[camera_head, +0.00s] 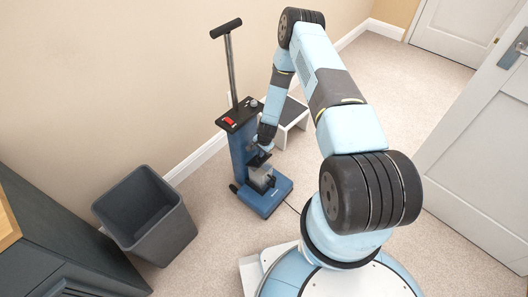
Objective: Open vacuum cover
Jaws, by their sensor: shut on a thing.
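A blue upright vacuum (240,143) stands on the carpet near the wall, with a tall grey handle ending in a black grip and a red switch on its dark top. Its wide blue base (272,202) rests on the floor. A grey, partly clear part (262,180) shows at the vacuum's lower front. My gripper (262,156) reaches down to the vacuum's front and is shut on a part of it, most likely the cover. The fingertips are small here, and my wrist hides some of the front, so the cover's exact angle cannot be told.
A grey open bin (146,214) stands left of the vacuum, beside a dark cabinet (55,245). A small white step stool (292,117) with dark treads is right behind the vacuum. A white door (480,140) stands at the right.

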